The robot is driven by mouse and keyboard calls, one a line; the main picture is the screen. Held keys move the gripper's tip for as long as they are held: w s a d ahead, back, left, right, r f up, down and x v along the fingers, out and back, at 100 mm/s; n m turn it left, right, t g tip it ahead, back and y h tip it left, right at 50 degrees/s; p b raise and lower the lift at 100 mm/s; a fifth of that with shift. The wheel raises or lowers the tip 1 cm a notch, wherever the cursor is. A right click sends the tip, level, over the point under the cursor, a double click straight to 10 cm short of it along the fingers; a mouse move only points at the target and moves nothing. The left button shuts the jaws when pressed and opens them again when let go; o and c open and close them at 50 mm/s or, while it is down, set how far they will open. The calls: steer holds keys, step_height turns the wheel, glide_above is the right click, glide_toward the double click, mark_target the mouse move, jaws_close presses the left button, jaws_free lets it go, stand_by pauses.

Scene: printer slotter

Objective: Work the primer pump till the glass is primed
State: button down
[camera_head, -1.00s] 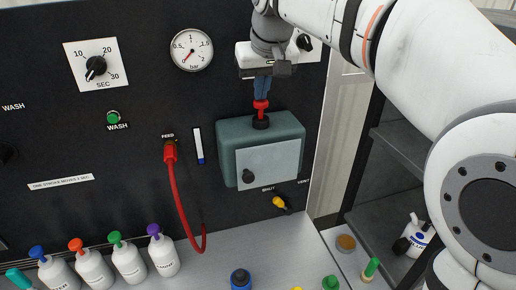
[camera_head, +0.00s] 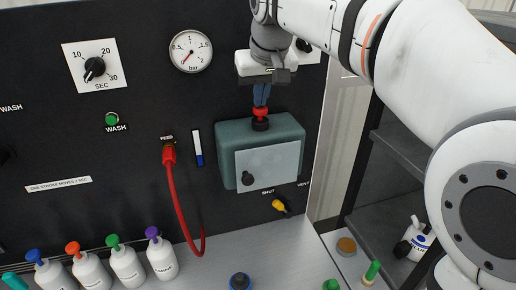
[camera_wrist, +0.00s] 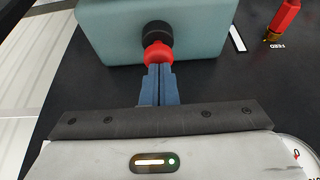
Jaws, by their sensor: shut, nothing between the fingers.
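The primer pump's red knob (camera_head: 261,112) sits low on its black collar (camera_head: 261,125), on top of a teal box (camera_head: 228,155) on the dark panel. My gripper (camera_head: 261,101) is shut and empty, with its blue fingertips pointing down against the top of the red knob. In the wrist view the closed fingers (camera_wrist: 159,72) meet the red knob (camera_wrist: 158,54) in front of the black collar (camera_wrist: 157,34). A narrow upright strip (camera_head: 197,147), white with blue in it, is left of the box and may be the glass. Its exact level is too small to tell.
A red feed hose (camera_head: 175,196) hangs left of the box. A yellow valve lever (camera_head: 280,206) is below it, by the SHUT label. A pressure gauge (camera_head: 191,51) is at upper left of my gripper. Several capped bottles (camera_head: 127,266) stand on the bench at lower left.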

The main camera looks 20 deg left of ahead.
steer(key=shift+r+p, duration=1.75)
steer(key=shift+r, duration=0.4)
steer(key=shift+f, duration=0.15)
steer(key=shift+f+b, duration=1.85)
steer(key=shift+f, duration=0.55)
steer(key=shift+r, duration=0.1)
steer(key=shift+r+p, duration=2.2)
steer(key=shift+r, duration=0.2)
steer(key=shift+r, duration=0.1)
